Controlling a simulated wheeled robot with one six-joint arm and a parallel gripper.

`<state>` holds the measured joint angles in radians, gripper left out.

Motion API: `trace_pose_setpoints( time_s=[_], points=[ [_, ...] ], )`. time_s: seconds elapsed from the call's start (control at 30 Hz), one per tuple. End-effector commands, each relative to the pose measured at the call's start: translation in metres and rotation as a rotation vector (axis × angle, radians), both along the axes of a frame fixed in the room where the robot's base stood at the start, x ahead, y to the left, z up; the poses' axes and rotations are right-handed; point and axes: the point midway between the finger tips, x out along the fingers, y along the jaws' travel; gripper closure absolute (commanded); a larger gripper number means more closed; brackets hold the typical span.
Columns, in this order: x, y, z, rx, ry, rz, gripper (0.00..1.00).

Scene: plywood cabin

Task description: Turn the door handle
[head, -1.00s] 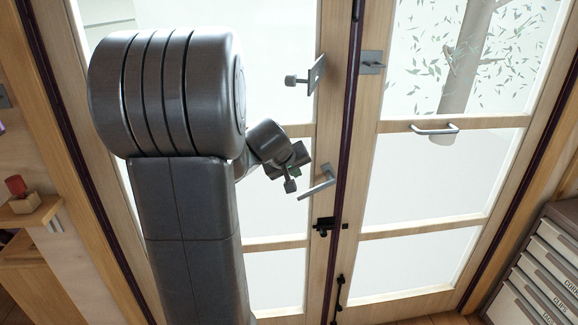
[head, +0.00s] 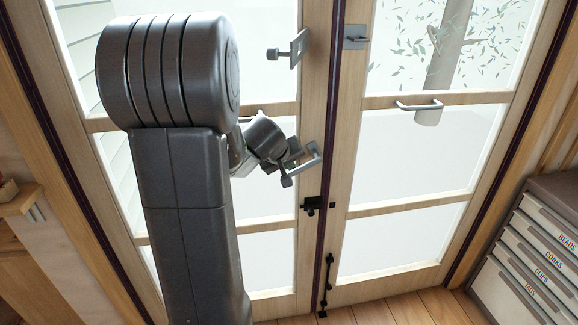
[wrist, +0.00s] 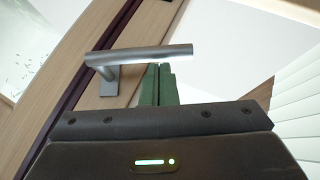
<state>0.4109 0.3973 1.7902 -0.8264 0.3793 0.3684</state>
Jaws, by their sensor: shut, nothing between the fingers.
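The door handle is a grey metal lever (head: 306,164) on a small plate, mounted on the wooden stile of the left glazed door. In the wrist view the lever (wrist: 140,56) runs across the upper middle, with its plate (wrist: 110,82) at the left. My gripper (head: 292,166) is at the lever, close to its free end. In the wrist view my green fingers (wrist: 158,84) are pressed together with nothing between them. Their tips end at the lever's lower edge in the picture, and I cannot tell whether they touch it. The door looks closed.
A thumb-turn lock (head: 290,50) sits above the lever, and a black latch (head: 316,204) sits below it. A drawer cabinet (head: 530,250) stands at the right, and a wooden shelf (head: 20,202) is at the left.

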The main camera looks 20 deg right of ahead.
Motion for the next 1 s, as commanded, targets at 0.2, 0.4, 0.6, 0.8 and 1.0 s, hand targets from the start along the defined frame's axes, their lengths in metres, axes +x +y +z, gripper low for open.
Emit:
trace_pose_setpoints(
  time_s=[0.2,0.4,0.6,0.8,1.0],
  points=[
    [0.001,0.0,-0.012,-0.048,0.011,0.003,1.0],
    [0.0,0.0,-0.017,-0.094,0.022,0.001,1.0],
    [0.001,-0.001,-0.021,-0.143,0.033,0.001,1.0],
    [0.0,-0.001,-0.026,-0.194,0.046,0.0,1.0],
    [0.0,-0.003,-0.03,-0.248,0.059,0.0,1.0]
  ],
)
